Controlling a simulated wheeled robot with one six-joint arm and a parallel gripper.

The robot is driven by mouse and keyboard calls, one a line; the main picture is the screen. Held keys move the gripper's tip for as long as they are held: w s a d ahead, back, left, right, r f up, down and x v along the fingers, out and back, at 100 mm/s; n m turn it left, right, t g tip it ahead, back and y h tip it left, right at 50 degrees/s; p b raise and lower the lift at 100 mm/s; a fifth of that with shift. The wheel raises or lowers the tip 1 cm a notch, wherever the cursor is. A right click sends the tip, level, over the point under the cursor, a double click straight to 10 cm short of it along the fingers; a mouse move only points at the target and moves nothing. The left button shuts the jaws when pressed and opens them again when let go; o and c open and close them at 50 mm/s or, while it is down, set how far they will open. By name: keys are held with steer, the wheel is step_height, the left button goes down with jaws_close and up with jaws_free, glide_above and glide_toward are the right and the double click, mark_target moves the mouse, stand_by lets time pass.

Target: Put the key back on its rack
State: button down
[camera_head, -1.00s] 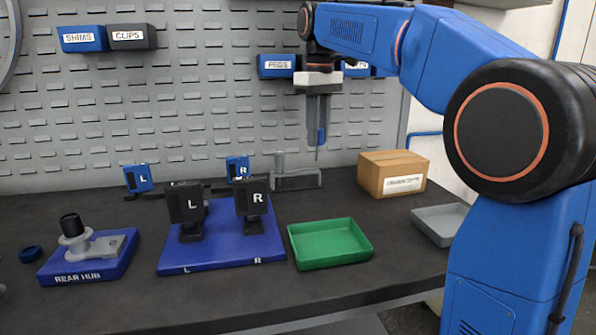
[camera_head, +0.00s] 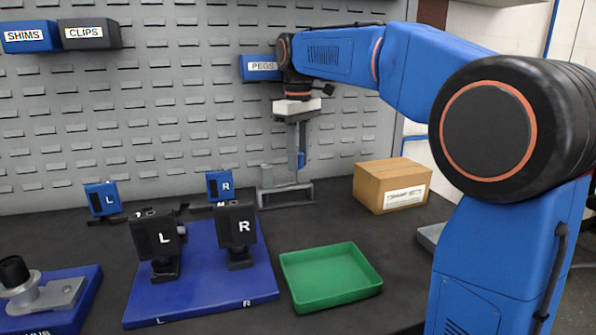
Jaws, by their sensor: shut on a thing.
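My gripper (camera_head: 300,150) points down near the back of the bench, with its jaws shut on the key (camera_head: 301,159). Only a small blue part of the key shows clearly between the fingers. A thin end seems to reach below it, but it is too small to make out. A grey bracket-like stand (camera_head: 288,198), which looks like the rack, stands on the bench just below the gripper, with a short post at its left. The key's lower end overlaps this stand in the picture. I cannot tell whether they touch.
A cardboard box (camera_head: 391,186) stands right of the stand. A green tray (camera_head: 330,277) lies in front. A blue base (camera_head: 200,290) with black L and R blocks stands at left, with blue L (camera_head: 102,199) and R (camera_head: 219,185) tags behind. The pegboard rises close behind my gripper.

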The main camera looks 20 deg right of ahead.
mark_target(298, 180)
steer(key=shift+f, duration=1.9)
steer(key=shift+s+f, duration=0.1)
steer(key=shift+f, duration=0.5)
steer(key=c, duration=1.4)
jaws_free()
steer(key=shift+c, duration=0.2)
steer(key=shift+f, duration=0.15)
step_height(298, 180, up, 13)
steer(key=shift+r, duration=0.25)
